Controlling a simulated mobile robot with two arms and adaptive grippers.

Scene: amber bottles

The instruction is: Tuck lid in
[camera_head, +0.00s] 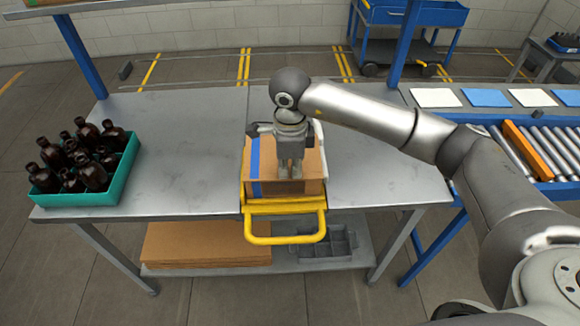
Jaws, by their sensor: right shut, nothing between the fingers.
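A brown cardboard box (312,164) sits in a yellow-framed holder (286,208) at the front middle of the grey metal table. A strip of blue tape (255,165) runs along the left part of its top. My right gripper (290,174) points down over the box top, its fingers shut with nothing between them, at or just above the cardboard. The arm and gripper hide the back of the box, so I cannot tell how the lid's edge sits. My left gripper is not in view.
A teal crate (122,176) of amber bottles (92,176) stands at the table's left. The table (190,130) is bare between crate and box. A roller conveyor (541,150) lies to the right. Flat cardboard (205,243) and a grey divider (325,243) lie on the lower shelf.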

